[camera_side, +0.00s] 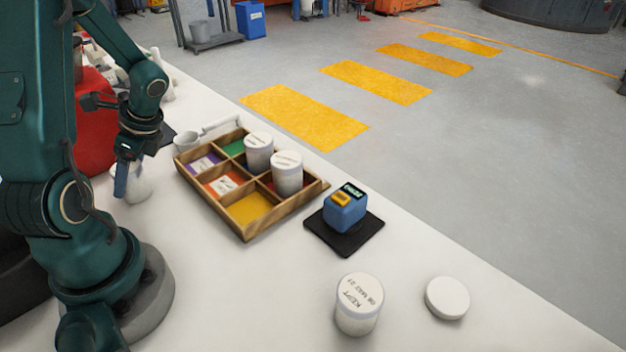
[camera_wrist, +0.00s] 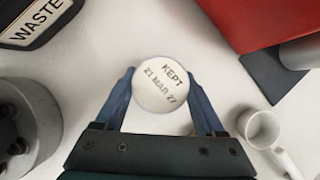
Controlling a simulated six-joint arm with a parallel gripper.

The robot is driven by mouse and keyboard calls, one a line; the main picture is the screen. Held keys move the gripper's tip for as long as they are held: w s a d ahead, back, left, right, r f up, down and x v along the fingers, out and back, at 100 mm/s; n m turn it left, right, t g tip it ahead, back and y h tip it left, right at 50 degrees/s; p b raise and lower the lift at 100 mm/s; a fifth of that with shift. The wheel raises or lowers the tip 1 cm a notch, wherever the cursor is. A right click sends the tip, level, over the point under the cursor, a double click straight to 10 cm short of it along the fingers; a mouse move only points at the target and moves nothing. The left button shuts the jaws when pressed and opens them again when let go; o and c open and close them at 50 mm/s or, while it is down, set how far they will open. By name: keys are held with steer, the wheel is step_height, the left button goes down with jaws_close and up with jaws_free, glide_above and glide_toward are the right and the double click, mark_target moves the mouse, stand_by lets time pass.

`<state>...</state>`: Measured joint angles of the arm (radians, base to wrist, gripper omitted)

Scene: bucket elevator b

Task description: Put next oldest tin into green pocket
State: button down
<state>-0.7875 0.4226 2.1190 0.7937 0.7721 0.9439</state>
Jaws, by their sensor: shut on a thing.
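My gripper (camera_side: 121,182) is shut on a white tin (camera_side: 138,185), low over or on the table left of the wooden tray (camera_side: 247,236). In the wrist view, my fingers (camera_wrist: 160,80) clasp the tin (camera_wrist: 163,87) from both sides; its top reads "KEPT 21 MAR 27". The green pocket (camera_side: 234,147) is at the tray's far left corner, and no tin shows in it. Two white tins, one (camera_side: 258,153) in the middle of the far row and one (camera_side: 287,174) in the dark red pocket, stand upright. Another tin (camera_side: 358,304), marked "KEPT", stands at the front right.
Purple (camera_side: 204,163), orange (camera_side: 224,184) and yellow (camera_side: 250,208) pockets hold no tins. A blue device (camera_side: 345,208) sits on a black mat (camera_side: 344,243). A white lid (camera_side: 447,298) lies right. A white mug (camera_wrist: 261,128) and waste bin (camera_wrist: 38,22) flank the held tin.

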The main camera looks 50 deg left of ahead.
step_height(320, 180, up, 9)
steer(key=shift+a, duration=0.1)
steer(key=shift+w+r, duration=0.1)
steer(key=shift+r, duration=0.25)
steer(key=shift+w+r+m+t+y, duration=0.1)
steer(key=shift+w+m+t+y, duration=0.25)
steer(key=shift+m, duration=0.35)
steer(key=w+d+m+t, duration=0.3)
steer(key=w+m+t, duration=0.5)
steer(key=w+m, duration=1.05)
steer(key=shift+n, duration=0.95)
steer(key=shift+w+f, duration=0.5)
steer(key=shift+f, duration=0.95)
steer(key=shift+w+f, duration=0.5)
steer(key=shift+f, duration=0.9)
steer(key=shift+w+f, duration=0.5)
steer(key=shift+f, duration=0.95)
steer(key=shift+f, duration=0.1)
